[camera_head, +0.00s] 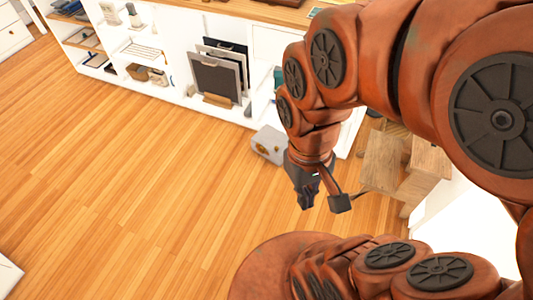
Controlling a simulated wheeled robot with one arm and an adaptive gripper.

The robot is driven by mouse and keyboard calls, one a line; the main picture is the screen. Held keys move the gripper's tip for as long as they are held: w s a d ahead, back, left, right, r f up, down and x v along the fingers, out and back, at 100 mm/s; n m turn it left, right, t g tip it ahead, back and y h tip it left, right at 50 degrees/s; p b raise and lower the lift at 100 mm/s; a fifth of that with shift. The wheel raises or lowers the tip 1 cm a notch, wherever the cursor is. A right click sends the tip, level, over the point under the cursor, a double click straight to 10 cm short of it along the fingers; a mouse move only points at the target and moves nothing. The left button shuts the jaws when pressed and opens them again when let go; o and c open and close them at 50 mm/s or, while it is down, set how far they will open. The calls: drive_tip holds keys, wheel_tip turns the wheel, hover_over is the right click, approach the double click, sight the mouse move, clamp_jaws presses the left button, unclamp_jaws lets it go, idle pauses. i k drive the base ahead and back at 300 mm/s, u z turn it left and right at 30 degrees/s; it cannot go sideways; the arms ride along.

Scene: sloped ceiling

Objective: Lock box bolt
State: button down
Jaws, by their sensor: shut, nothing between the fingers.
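A small pale grey box (267,144) stands on the wooden floor in front of the white shelf unit. My gripper (307,203) hangs from the orange arm, pointing down, just below and to the right of the box in the picture. It is apart from the box. Its dark fingers are shut and hold nothing.
The white shelf unit (178,98) runs along the back, with dark panels (217,80) leaning in it. A wooden stool or small table (384,160) stands to the right of my gripper. The wooden floor (130,190) is clear at left and centre.

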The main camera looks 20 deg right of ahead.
sight(259, 148)
drive_tip(key=u, duration=0.4)
drive_tip(key=i, duration=1.3)
drive_tip(key=z, duration=0.6)
